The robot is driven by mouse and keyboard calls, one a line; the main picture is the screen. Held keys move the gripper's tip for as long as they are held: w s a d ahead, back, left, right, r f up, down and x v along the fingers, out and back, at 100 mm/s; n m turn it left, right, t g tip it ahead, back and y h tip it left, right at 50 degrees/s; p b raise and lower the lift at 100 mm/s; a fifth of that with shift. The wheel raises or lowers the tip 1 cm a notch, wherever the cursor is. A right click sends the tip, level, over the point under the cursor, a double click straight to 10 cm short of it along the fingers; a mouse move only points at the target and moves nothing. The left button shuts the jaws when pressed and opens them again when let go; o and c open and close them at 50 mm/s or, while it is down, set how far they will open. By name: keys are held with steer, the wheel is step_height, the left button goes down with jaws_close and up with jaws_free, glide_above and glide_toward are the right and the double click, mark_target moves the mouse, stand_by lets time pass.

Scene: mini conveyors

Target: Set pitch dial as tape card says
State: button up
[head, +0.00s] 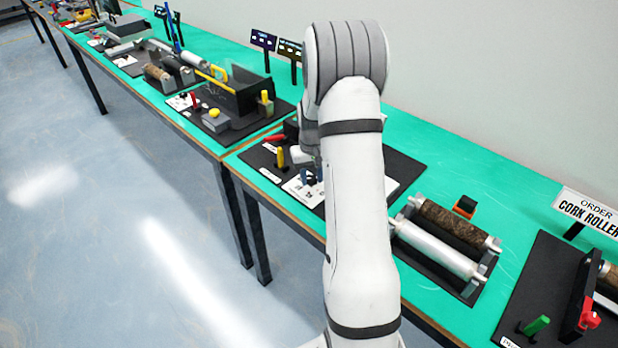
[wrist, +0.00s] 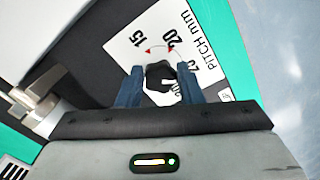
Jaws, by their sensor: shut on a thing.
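The pitch dial (wrist: 160,72) is a dark knob, seen in the wrist view between the blue fingers of my gripper (wrist: 160,69). My gripper is shut on it. The white scale plate (wrist: 206,60) around it reads "PITCH mm", with 15 and 20 plain and a further number partly covered. Two small red marks joined by a thin arc show near 15 and 20; I cannot tell the exact setting. In the head view my arm hides most of the plate (head: 296,190). I cannot pick out a readable tape card.
A cork roller (head: 450,222) and a pale roller (head: 436,248) lie right of my arm. Left of the dial stand a yellow handle (head: 281,157) and a red lever (head: 274,138). An "ORDER CORK ROLLER" sign (head: 588,211) is at the right.

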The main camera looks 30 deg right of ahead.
mark_target(312, 179)
steer(key=shift+w+d+r, duration=0.1)
steer(key=shift+w, duration=0.05)
steer(key=o, duration=1)
steer(key=shift+c, duration=0.2)
step_height(312, 179, up, 8)
steer(key=shift+f+b, duration=0.25)
steer(key=shift+b, duration=0.1)
steer(key=shift+r, duration=0.1)
